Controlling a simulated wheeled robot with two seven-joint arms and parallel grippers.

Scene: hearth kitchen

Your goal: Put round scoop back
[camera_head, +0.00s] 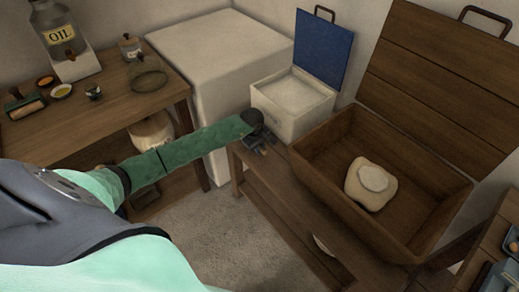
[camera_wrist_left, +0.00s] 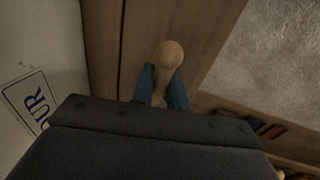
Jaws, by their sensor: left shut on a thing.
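My left gripper (camera_head: 258,143) is at the end of the green arm, above the near left end of the wooden bench, beside the white box. In the left wrist view its blue fingers (camera_wrist_left: 164,92) are shut on a pale wooden piece with a rounded end, seemingly the handle of the round scoop (camera_wrist_left: 169,56). The rest of the scoop is hidden, so I cannot tell whether it touches the bench. My right gripper is not in view.
The white box (camera_head: 289,124) has its blue lid (camera_head: 323,48) raised; its lettered side shows in the left wrist view. A wooden trough (camera_head: 425,207) holds dough (camera_head: 369,187). A side table (camera_head: 109,107) carries an oil jar (camera_head: 62,37) and small bowls.

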